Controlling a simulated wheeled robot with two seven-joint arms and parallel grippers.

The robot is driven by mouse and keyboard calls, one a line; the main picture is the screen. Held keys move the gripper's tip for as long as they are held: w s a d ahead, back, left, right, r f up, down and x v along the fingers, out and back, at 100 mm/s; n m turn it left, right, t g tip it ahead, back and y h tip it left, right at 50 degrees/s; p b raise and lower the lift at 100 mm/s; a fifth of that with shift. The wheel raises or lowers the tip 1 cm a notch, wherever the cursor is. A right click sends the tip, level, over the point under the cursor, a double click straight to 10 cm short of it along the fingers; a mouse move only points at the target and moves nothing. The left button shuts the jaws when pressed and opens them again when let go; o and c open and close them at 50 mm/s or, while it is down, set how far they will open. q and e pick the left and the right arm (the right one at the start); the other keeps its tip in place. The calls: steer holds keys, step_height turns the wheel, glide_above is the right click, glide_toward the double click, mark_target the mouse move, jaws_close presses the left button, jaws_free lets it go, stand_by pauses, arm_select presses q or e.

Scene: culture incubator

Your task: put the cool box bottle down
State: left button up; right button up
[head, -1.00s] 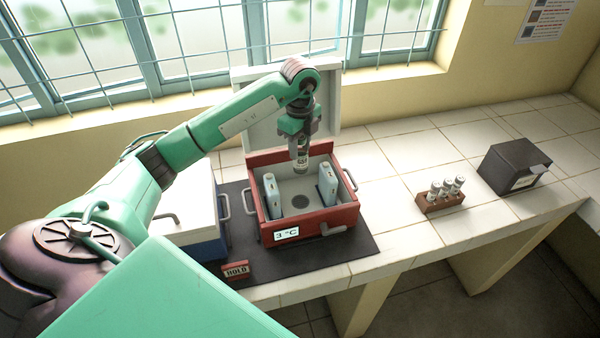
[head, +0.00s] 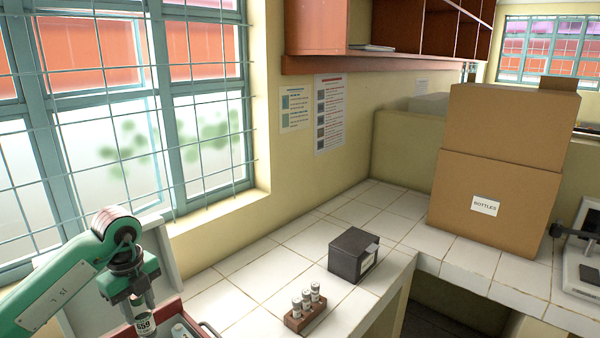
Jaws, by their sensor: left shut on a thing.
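My left gripper (head: 136,297) points down at the lower left of the head view. It is shut on a small bottle (head: 145,322) with a dark-printed label that reads 659. The bottle hangs upright over the red cool box (head: 174,308), whose rim shows at the bottom edge. The box's pale lid (head: 158,255) stands open behind the gripper. Part of a pale pack (head: 181,330) shows inside the box. The rest of the box is cut off by the frame. My right gripper is out of view.
A brown rack (head: 306,318) with several white-capped vials stands on the tiled counter (head: 233,292), right of the cool box. A dark grey box (head: 354,255) is behind it. Large cardboard boxes (head: 505,165) stand on the right counter. Tiles between cool box and rack are clear.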

mark_target(154, 324)
arm_select(q)
steer(key=m, duration=0.1)
steer(key=d+f+m, duration=0.1)
steer(key=m, duration=0.1)
steer(key=s+m, duration=0.1)
steer(key=m, duration=0.1)
steer(key=shift+d+f, duration=0.15)
steer(key=shift+d, duration=0.25)
steer(key=m, duration=0.2)
steer(key=s+d+f+m, duration=0.1)
steer(key=m, duration=0.2)
steer(key=d+m, duration=0.1)
steer(key=m, duration=0.1)
steer(key=shift+s+f, duration=0.15)
steer(key=shift+f, duration=0.1)
steer(key=s+d+f+m, duration=0.3)
steer(key=s+d+m, duration=0.2)
steer(key=m, duration=1.3)
steer(key=s+d+f+m, duration=0.4)
steer(key=s+d+m, duration=0.1)
steer(key=m, duration=1.3)
steer(key=shift+s, duration=0.15)
steer(key=shift+s, duration=0.1)
